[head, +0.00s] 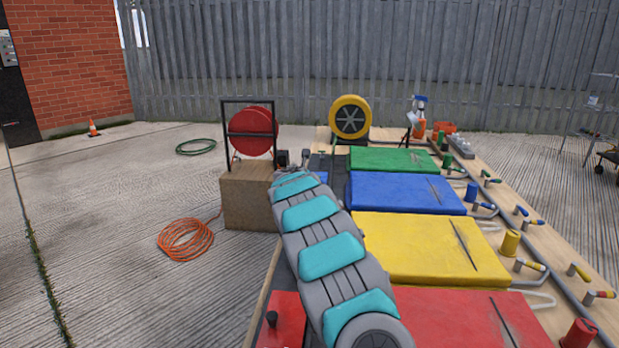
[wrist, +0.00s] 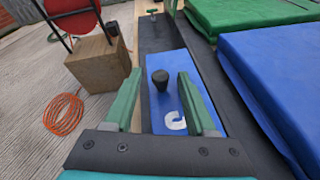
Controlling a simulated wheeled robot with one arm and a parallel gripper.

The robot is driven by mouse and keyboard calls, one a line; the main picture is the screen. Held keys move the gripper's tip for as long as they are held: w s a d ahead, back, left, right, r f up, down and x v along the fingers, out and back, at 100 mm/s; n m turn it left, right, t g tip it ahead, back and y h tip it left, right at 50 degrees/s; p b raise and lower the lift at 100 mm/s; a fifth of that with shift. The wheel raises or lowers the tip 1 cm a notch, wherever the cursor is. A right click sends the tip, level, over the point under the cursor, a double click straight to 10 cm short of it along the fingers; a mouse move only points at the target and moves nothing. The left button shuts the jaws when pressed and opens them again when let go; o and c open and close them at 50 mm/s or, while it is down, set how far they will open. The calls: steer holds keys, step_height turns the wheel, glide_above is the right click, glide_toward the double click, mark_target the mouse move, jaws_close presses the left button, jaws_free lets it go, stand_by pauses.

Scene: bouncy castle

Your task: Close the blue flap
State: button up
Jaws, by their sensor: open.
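The blue flap (wrist: 158,117) is a flat blue panel with a white curved mark, set in a dark strip beside the blue cushion (wrist: 275,85). A black knob (wrist: 160,79) stands up from it. My gripper (wrist: 158,74) is open, with its two green fingers on either side of the knob in the wrist view. I cannot tell whether the fingers are level with the knob or above it. In the head view my arm hides most of the flap, and a sliver of blue (head: 321,177) shows beside my gripper (head: 292,158).
Green (head: 390,159), yellow (head: 425,245) and red cushions line the bench beside the blue one. A red panel with a black knob (head: 272,319) is nearer. A red hose reel (head: 252,133) stands on a wooden box (head: 248,200) at left. An orange cable coil (head: 185,240) lies on the open ground.

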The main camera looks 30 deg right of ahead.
steer(key=b+v, duration=0.1)
steer(key=v, duration=0.6)
steer(key=shift+s+a+b, duration=0.25)
steer(key=shift+a+b, duration=0.05)
steer(key=shift+b, duration=0.1)
steer(key=shift+r, duration=0.15)
